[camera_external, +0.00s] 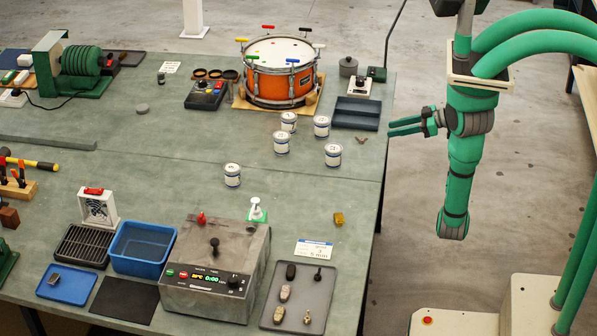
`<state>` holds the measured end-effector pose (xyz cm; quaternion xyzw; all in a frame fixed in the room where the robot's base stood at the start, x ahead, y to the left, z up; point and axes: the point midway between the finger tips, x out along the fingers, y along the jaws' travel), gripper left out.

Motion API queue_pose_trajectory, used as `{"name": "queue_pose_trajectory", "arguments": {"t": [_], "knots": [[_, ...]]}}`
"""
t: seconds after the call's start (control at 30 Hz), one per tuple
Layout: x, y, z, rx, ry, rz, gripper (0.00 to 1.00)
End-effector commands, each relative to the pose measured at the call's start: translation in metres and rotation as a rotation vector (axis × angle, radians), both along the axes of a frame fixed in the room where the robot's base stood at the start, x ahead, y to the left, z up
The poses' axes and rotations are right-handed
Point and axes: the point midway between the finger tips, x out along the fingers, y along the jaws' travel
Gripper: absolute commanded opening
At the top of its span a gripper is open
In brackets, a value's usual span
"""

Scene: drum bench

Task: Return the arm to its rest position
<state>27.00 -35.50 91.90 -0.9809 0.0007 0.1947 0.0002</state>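My green arm (463,165) is at the right, past the right edge of the bench, with its lower link hanging down over the bare floor. My gripper (391,127) points left toward the bench's right edge. Its two green fingers are apart with nothing between them. In the picture the fingertips lie just right of the bench edge, near the dark blue tray; their exact height above the bench is hard to tell.
The bench (330,270) holds an orange drum (282,85), several white cans (333,155), a dark blue tray (357,113), a grey box with a lit display (213,275) and a blue bin (143,248). Open floor (415,225) lies right of the bench.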

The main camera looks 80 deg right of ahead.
Motion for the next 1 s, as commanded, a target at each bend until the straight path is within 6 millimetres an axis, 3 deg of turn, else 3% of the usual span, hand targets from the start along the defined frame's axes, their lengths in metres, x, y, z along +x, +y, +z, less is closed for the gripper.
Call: {"name": "queue_pose_trajectory", "arguments": {"t": [0.53,0.77,1.0], "knots": [[0.004,0.0,-0.005,0.011,-0.005,-0.027,0.34],[0.011,-0.008,-0.033,0.042,-0.033,-0.233,0.34],[-0.008,-0.024,-0.05,-0.011,-0.049,-0.451,0.34]]}}
